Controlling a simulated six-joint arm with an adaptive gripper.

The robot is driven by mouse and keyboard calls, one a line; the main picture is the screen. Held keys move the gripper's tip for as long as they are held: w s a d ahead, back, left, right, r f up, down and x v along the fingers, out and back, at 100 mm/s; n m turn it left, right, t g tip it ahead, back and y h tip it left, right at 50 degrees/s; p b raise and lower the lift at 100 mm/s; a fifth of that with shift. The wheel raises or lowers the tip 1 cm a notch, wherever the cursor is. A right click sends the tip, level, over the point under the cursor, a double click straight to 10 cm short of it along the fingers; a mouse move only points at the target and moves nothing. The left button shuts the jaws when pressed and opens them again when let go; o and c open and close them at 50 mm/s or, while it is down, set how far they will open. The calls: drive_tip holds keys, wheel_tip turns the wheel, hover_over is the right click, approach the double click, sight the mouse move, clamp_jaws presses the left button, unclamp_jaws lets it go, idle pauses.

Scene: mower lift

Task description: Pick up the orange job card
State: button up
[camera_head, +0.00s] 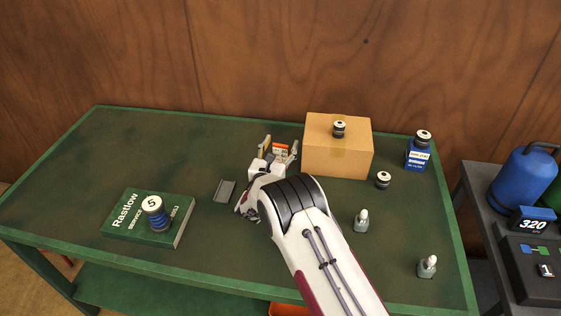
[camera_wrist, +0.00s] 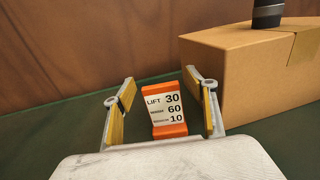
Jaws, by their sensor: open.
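The orange job card (camera_wrist: 168,118) stands upright and slightly tilted back on the table, with a white face reading "LIFT 30", "60" and "10". In the head view the card (camera_head: 280,149) shows just beyond my gripper, left of the cardboard box. My gripper (camera_wrist: 165,103) is open, its yellow-padded fingers on either side of the card, with gaps between the card and both fingers. In the head view my gripper (camera_head: 278,150) reaches toward the back of the table. The card's lower edge is close to my gripper's pale body in the wrist view.
A cardboard box (camera_head: 338,158) with a dark cylinder on top (camera_head: 339,129) stands close right of my gripper. A grey channel piece (camera_head: 224,191) and a green book (camera_head: 125,220) bearing a cylinder (camera_head: 155,213) lie left. Small bottles (camera_head: 361,221) stand right. The table's back left (camera_head: 150,140) is clear.

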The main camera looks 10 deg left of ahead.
drive_tip(key=c, duration=1.4)
drive_tip(key=shift+r, duration=0.1)
drive_tip(key=shift+r, duration=4.9)
